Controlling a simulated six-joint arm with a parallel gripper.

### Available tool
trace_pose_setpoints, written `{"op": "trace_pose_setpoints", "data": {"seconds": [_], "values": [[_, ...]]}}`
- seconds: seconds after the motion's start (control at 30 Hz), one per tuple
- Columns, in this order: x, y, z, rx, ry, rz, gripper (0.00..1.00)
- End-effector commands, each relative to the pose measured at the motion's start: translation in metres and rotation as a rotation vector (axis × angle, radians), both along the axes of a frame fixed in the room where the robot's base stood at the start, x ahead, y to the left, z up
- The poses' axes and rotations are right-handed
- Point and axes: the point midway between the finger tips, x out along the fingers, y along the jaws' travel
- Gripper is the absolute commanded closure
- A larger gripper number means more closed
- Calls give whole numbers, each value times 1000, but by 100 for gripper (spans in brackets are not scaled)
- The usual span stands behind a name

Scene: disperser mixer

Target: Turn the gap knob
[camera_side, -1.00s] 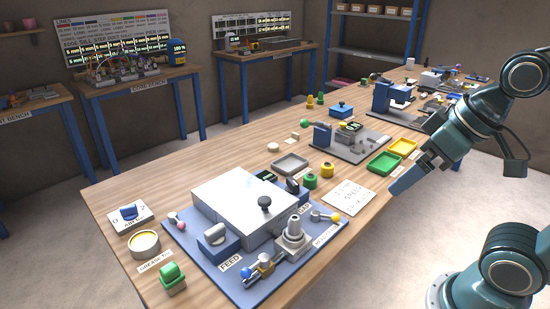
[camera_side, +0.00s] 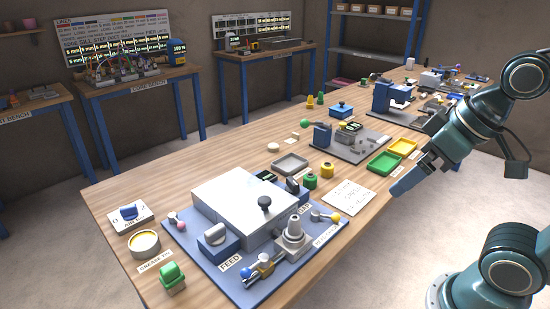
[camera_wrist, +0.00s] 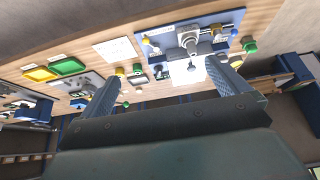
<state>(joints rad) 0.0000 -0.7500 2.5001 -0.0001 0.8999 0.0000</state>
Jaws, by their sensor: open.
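The disperser mixer is a white box (camera_side: 240,200) on a blue base plate (camera_side: 185,235), with a black-topped knob (camera_side: 265,203) on the box. A label reading GAP (camera_side: 305,209) is on the plate, and a dark knob block (camera_side: 293,186) sits just behind it. I cannot tell for certain which part is the gap knob. A grey knob (camera_side: 215,234) stands by the FEED label (camera_side: 230,262). My gripper (camera_side: 400,188) is open and empty, to the right of the mixer and apart from it. In the wrist view its two fingers (camera_wrist: 160,74) are spread, with the mixer's blue plate (camera_wrist: 155,42) beyond them.
A written card (camera_side: 348,193) lies between the mixer and my gripper. Green and yellow trays (camera_side: 384,161) and a grey tray (camera_side: 290,163) are farther back. A grease tin (camera_side: 145,244) and a green-topped block (camera_side: 172,277) stand left of the plate. Bare wood shows at the table's front right.

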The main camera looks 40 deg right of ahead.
Motion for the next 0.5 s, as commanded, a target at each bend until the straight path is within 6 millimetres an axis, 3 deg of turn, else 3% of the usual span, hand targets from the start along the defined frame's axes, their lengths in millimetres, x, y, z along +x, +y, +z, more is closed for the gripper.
{"op": "trace_pose_setpoints", "data": {"seconds": [0.13,0.17,0.43,0.5], "values": [[0,0,0,0,0,0,0],[0,0,0,0,0,0,4],[8,-1,5,3,15,-10,57],[14,-1,9,6,27,-17,60]]}}
